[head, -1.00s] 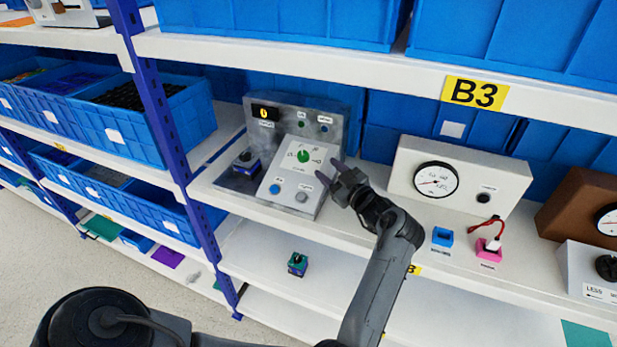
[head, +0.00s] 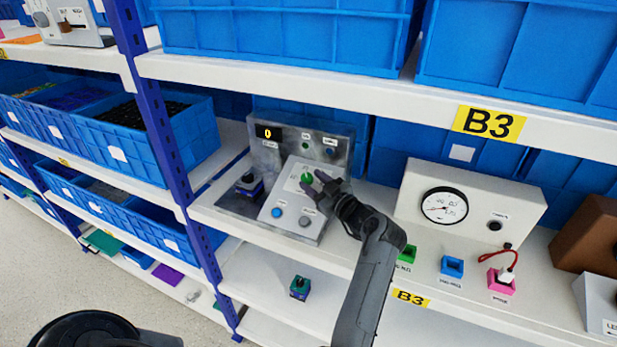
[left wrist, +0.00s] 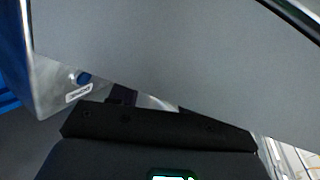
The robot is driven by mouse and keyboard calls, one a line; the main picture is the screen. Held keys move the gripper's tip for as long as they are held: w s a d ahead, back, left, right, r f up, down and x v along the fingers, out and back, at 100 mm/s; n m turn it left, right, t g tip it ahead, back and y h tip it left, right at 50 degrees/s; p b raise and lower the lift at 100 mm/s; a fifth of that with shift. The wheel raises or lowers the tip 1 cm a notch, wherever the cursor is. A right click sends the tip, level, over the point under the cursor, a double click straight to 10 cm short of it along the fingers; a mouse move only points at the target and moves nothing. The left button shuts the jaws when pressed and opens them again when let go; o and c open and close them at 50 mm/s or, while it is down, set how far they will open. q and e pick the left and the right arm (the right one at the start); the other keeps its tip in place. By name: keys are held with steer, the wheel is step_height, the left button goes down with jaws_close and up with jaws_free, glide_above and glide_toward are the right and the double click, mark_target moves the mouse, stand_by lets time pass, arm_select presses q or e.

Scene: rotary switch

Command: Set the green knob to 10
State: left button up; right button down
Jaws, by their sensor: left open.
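The green knob (head: 307,178) sits on the sloped pale panel of a grey control box (head: 262,178) on the shelf. The small black display (head: 269,132) at the box's upper left shows a yellow 0. My left gripper (head: 312,183) is open at the knob, its fingers close to it and partly covering the dial. I cannot tell whether they touch the knob. In the left wrist view, a plain grey surface fills most of the picture above my dark gripper (left wrist: 160,125); the knob does not show there. My right gripper is not in view.
A blue button (head: 278,212) and a grey button (head: 305,221) lie below the dial. A black switch (head: 249,182) stands left of the panel. A white gauge box (head: 470,203) stands to the right. The upper shelf edge (head: 330,82) runs above.

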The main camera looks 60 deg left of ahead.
arm_select(q)
steer(key=shift+s+a, duration=0.1)
steer(key=shift+a, duration=0.45)
steer(key=c, duration=0.8)
steer(key=shift+o, duration=0.2)
steer(key=shift+f+n+g+b, duration=0.15)
steer(key=shift+n+g+b, duration=0.15)
steer(key=shift+b, duration=0.5)
steer(key=n+g+h+b, duration=0.1)
steer(key=b, duration=0.2)
steer(key=n+g+h+b, duration=0.1)
steer(key=n+g+b, duration=0.1)
steer(key=b, duration=0.2)
steer(key=shift+w+a+g+h, duration=0.1)
steer(key=shift+w+g+h, duration=0.2)
steer(key=shift+w+h, duration=0.1)
steer(key=shift+r+n+g+h+b, duration=0.3)
steer(key=shift+n+g+h+b, duration=0.3)
steer(key=shift+n+g+b, duration=0.15)
steer(key=shift+w+a+r+n+g+h+p, duration=0.15)
steer(key=shift+n+g+h+p, duration=0.15)
steer(key=shift+n+g+h, duration=0.75)
steer(key=shift+n+h, duration=0.2)
steer(key=shift+h, duration=0.15)
